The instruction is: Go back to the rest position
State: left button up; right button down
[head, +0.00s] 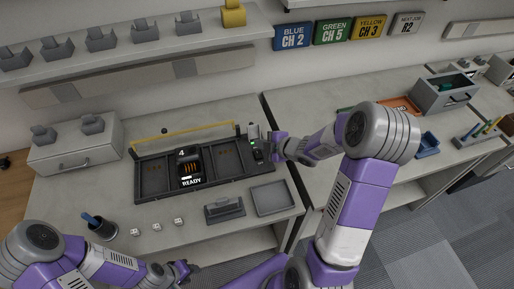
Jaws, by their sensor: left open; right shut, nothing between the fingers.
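My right gripper (267,148) is at the right end of the black charging tray (150,180) on the left table. It is shut and sits close to a small dark radio with a green light (256,153); whether they touch I cannot tell. My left gripper (190,268) is open and empty, low in front of the table's front edge. The tray's middle bay holds a dark unit with an orange display (190,168), marked 4 and READY.
A yellow bar (185,134) runs behind the tray. A grey tray (271,198), a grey holder (224,208), small white cubes (157,226) and a pen cup (99,228) stand in front. A drawer box (75,150) is at left. Bins stand on the right table.

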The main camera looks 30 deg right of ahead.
jog(key=shift+r, duration=0.25)
dwell(0.3)
